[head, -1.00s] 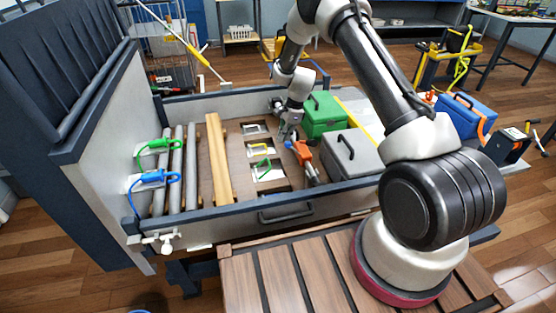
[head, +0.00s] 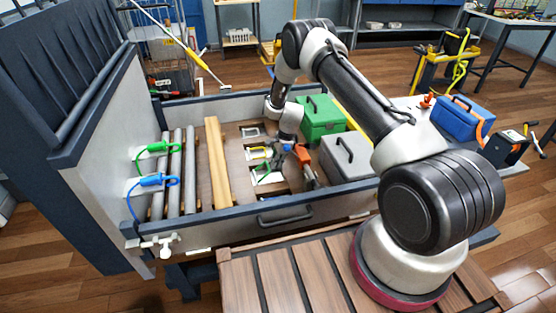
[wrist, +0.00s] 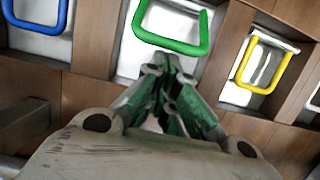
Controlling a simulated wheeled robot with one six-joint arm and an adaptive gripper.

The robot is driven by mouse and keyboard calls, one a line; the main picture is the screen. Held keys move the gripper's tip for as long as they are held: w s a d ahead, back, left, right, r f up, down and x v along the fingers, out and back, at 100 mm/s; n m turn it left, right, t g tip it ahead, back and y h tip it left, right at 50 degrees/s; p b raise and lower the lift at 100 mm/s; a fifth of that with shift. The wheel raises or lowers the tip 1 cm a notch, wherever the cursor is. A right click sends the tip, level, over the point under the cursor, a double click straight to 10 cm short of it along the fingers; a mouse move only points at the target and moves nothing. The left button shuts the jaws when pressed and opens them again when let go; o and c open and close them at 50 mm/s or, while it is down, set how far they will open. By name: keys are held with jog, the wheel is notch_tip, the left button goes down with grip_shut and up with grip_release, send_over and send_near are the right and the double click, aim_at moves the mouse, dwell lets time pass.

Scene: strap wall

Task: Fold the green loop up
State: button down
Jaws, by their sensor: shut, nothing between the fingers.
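The green loop (wrist: 172,43) is a U-shaped bar at the top middle of the wrist view, over a pale recessed plate in the wooden panel. Its closed side faces my gripper (wrist: 165,72). My gripper is shut and empty, its tips just below the loop's closed side in that picture; I cannot tell whether they touch. In the head view my gripper (head: 266,158) is low over the panel and partly hides the green loop (head: 264,176). The loop's tilt is unclear.
A blue loop (wrist: 38,18) is left of the green one and a yellow loop (wrist: 265,66) right of it. In the head view, an orange-handled tool (head: 305,163), a green box (head: 321,117) and a grey box (head: 350,155) are right of my gripper. A wooden beam (head: 218,165) lies left.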

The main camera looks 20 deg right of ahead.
jog(key=shift+a+r, duration=0.1)
dwell(0.3)
jog(key=shift+a+r+h, duration=0.15)
jog(key=shift+r+h, duration=0.05)
jog(key=shift+h, duration=0.2)
jog(key=shift+a+r+h, duration=0.2)
jog(key=shift+r+h, duration=0.05)
jog(key=shift+h, duration=0.05)
jog(key=a+r+h, duration=0.1)
jog(key=a+r, duration=0.3)
jog(key=a, duration=0.2)
jog(key=shift+a+h, duration=0.35)
jog(key=shift+h, duration=0.05)
dwell(0.4)
dwell(0.3)
